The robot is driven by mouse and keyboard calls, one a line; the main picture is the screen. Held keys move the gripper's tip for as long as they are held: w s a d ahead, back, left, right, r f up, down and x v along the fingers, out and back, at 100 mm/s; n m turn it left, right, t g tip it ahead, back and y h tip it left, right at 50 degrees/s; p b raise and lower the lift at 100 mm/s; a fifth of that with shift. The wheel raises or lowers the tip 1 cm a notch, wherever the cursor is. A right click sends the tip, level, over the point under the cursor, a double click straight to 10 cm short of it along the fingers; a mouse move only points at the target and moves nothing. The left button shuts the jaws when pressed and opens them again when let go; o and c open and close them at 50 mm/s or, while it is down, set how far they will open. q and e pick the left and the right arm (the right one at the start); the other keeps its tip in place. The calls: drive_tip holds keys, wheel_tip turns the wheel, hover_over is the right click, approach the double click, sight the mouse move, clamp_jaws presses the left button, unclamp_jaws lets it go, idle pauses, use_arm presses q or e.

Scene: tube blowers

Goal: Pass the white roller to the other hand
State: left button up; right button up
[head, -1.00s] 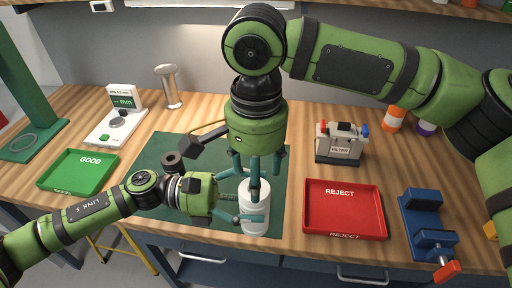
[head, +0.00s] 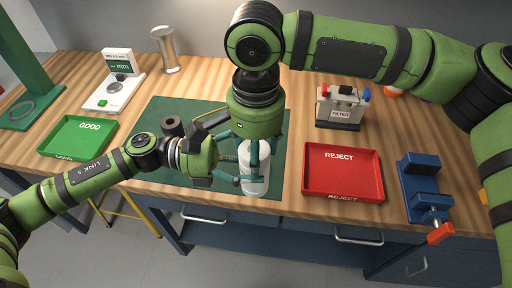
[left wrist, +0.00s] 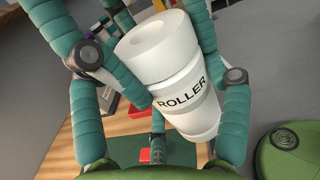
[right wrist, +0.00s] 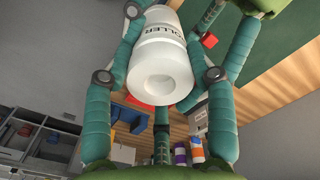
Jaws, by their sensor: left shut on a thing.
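The white roller (head: 257,182), marked ROLLER, is upright over the front edge of the green mat in the head view. It also fills the middle of the left wrist view (left wrist: 168,75) and the right wrist view (right wrist: 160,68). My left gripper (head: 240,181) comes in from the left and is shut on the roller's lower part. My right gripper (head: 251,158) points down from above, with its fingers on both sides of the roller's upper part. Whether these fingers press on the roller or leave a small gap, I cannot tell.
The green mat (head: 165,165) carries a dark ring-shaped roller (head: 172,126). A green GOOD tray (head: 78,137) stands left. A red REJECT tray (head: 343,176), a FILTER box (head: 341,108) and a blue vise (head: 423,186) stand right. A silver spool-shaped stand (head: 166,49) is at the back.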

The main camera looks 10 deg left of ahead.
use_arm(q)
drive_tip(key=o, duration=1.4)
drive_tip(key=shift+c, duration=0.2)
